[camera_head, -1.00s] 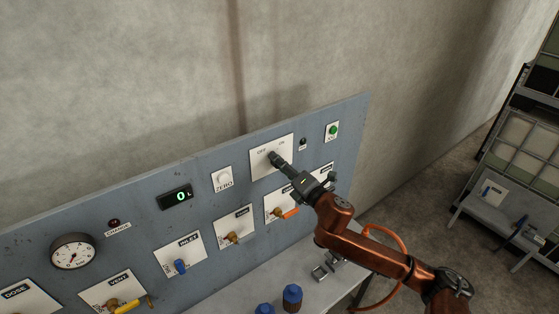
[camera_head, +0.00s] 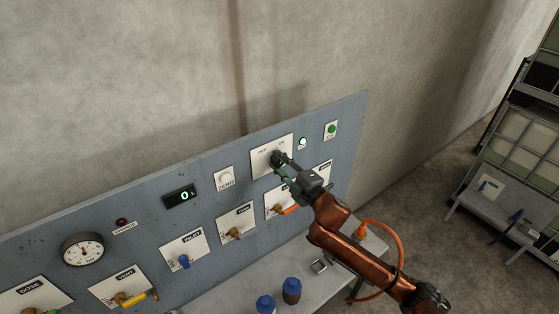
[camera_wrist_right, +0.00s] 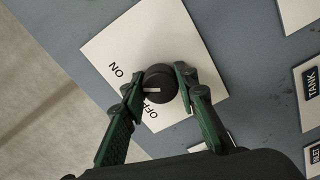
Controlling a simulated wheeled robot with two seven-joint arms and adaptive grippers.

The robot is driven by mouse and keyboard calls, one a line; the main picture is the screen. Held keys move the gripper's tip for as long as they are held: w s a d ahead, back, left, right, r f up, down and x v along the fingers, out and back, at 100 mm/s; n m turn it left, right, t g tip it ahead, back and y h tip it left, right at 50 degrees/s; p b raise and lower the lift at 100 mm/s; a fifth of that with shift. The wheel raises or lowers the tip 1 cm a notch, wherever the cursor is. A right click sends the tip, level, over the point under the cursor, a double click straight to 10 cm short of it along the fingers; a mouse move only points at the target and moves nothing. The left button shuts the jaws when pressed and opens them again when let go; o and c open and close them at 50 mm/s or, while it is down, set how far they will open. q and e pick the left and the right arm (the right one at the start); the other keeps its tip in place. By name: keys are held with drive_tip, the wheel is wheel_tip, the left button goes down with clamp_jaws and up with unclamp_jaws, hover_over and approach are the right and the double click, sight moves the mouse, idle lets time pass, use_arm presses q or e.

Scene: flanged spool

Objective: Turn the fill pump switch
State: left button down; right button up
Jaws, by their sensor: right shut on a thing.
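The switch is a round black knob (camera_wrist_right: 161,82) on a white plate with ON and OFF labels in the right wrist view. Its white pointer line points left, between ON and the partly hidden OFF. My right gripper (camera_wrist_right: 160,88) is shut on the knob, one finger on each side. In the head view, the white plate (camera_head: 260,165) is at the upper right of the blue-grey panel, and my right gripper (camera_head: 280,160) reaches it from the lower right, covering much of the knob. The small lamp (camera_head: 302,143) beside the plate glows green. My left gripper is out of view.
The panel also bears a green button (camera_head: 332,129), a ZERO button (camera_head: 225,176), a display (camera_head: 181,196) reading 0 L, a gauge (camera_head: 83,249) and several valve handles. Blue-capped bottles (camera_head: 291,290) stand on the bench below. A shelf (camera_head: 520,150) is at right.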

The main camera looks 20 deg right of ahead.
drive_tip(key=shift+f+m, duration=0.1)
drive_tip(key=shift+m, duration=0.2)
idle(0.4)
drive_tip(key=o, duration=1.2)
drive_tip(key=shift+c, duration=0.2)
drive_tip(key=v, duration=1.2)
